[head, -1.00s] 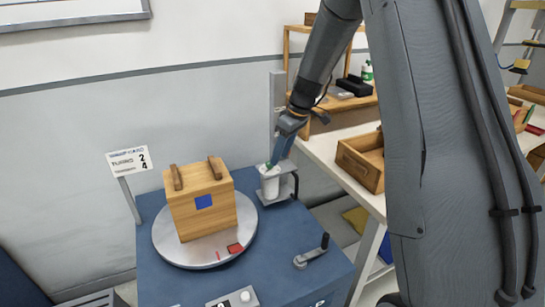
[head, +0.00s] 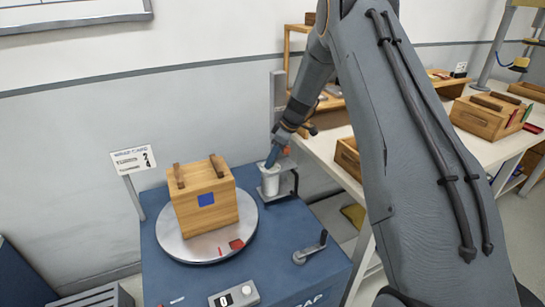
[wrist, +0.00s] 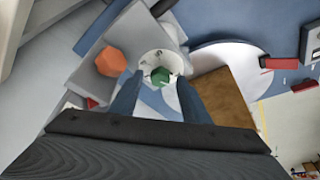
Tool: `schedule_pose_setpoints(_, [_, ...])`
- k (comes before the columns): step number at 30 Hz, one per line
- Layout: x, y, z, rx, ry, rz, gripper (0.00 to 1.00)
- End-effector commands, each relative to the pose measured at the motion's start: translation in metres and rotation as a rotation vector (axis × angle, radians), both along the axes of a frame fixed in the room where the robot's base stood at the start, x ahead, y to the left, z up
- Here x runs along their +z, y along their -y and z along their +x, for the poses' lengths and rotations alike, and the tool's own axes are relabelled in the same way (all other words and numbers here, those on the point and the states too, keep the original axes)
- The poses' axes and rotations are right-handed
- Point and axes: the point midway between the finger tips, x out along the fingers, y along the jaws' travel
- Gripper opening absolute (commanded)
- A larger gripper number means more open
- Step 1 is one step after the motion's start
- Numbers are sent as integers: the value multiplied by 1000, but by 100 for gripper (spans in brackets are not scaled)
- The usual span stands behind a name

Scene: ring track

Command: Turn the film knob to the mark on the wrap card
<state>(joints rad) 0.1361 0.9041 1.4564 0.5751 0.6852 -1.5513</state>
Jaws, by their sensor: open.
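The wrap card (head: 133,160) stands on a post at the left; its print is small, with a 2 the clearest figure. A white film roll (head: 269,183) stands upright at the machine's back right corner. In the wrist view a green knob (wrist: 160,75) sits in a white round dial (wrist: 154,61) with dark marks too small to read. My gripper (head: 271,160) is at the top of the roll. In the wrist view my gripper (wrist: 157,97) is open, its two fingers either side of the green knob; I cannot tell whether they touch it.
An orange six-sided knob (wrist: 110,62) is close beside the dial. A wooden crate (head: 207,197) stands on the round turntable (head: 180,246). A crank (head: 310,249) and a small control box (head: 234,295) are at the machine's front. A pale bench (head: 330,151) is to the right.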

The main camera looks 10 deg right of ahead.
Motion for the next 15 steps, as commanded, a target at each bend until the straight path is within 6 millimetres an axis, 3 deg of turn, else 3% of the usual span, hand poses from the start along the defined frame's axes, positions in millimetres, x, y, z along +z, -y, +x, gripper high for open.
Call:
schedule_pose_setpoints(9, [-3,-1,0,0,0,0,41])
schedule_pose_setpoints(15, [-2,-1,0,0,0,0,7])
